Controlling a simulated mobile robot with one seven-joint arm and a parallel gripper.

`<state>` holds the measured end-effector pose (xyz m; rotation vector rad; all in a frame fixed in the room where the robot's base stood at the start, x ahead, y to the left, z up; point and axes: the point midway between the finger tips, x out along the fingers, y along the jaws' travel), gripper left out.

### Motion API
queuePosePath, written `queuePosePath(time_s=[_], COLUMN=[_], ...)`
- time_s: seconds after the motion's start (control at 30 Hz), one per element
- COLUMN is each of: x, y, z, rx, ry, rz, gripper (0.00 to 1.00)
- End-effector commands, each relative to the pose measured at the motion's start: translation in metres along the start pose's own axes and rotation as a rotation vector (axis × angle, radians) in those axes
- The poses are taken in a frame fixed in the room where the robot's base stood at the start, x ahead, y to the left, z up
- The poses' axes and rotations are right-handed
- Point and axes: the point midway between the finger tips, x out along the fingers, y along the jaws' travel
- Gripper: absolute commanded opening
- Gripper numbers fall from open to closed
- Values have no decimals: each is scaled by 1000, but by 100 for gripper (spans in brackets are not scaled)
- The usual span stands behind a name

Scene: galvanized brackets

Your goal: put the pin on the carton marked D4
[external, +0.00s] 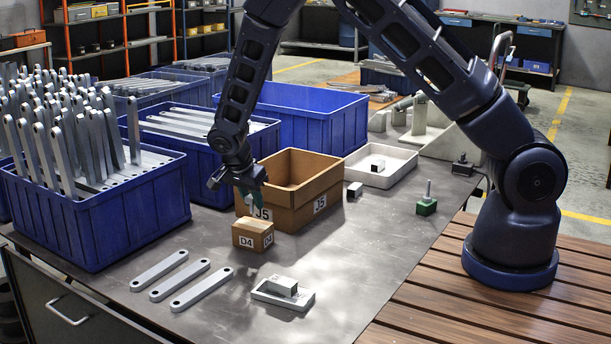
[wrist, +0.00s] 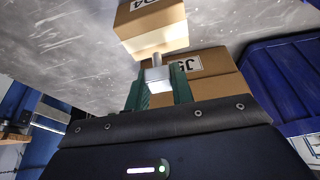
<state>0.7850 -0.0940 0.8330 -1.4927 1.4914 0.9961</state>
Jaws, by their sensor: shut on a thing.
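My gripper (external: 250,196) points down with its green fingers shut on a small silver pin. The pin (wrist: 157,74) shows between the fingers in the wrist view, a thicker metal body with a thinner round end. In the external view the pin is small and hard to make out. The closed brown carton marked D4 (external: 252,238) stands on the table just below and in front of the gripper. It also shows at the top of the wrist view (wrist: 152,25). The pin looks apart from the carton; the exact gap cannot be told.
The larger open carton marked J5 (external: 288,217) stands directly behind. Blue crates (external: 120,222) of metal bars are left. Flat bars (external: 190,280) and a grey bracket (external: 283,297) lie in front.

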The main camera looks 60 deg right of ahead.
Motion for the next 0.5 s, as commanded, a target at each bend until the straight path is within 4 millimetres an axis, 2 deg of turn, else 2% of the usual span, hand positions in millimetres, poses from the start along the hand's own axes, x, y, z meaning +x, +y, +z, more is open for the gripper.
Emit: queuePosePath(time_s=[0.1,0.2,0.5], x=[17,26,27], y=[1,0,0], z=[7,10,11], rx=[-2,0,0], ry=[1,0,0], rz=[3,1,0], gripper=[0,0,0])
